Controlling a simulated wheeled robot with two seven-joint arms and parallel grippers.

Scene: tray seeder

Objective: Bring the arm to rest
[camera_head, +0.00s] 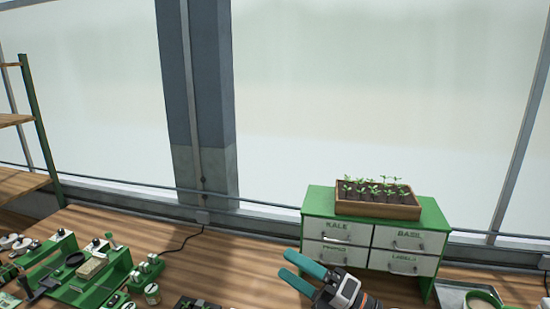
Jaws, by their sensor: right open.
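My right gripper (294,271) shows at the bottom centre of the head view. Its two teal fingers are apart, with nothing between them, and point up and left. It is in front of the left side of a green cabinet (437,215) with white drawers. Its body overlaps the lower left drawer in the picture. My left gripper is not in view.
A wooden tray of seedlings (376,209) sits on the cabinet. Green seeder equipment (106,275) and small jars stand at the left of the wooden bench (225,258). A metal tray (452,296) lies at the right. The bench left of my gripper is mostly clear.

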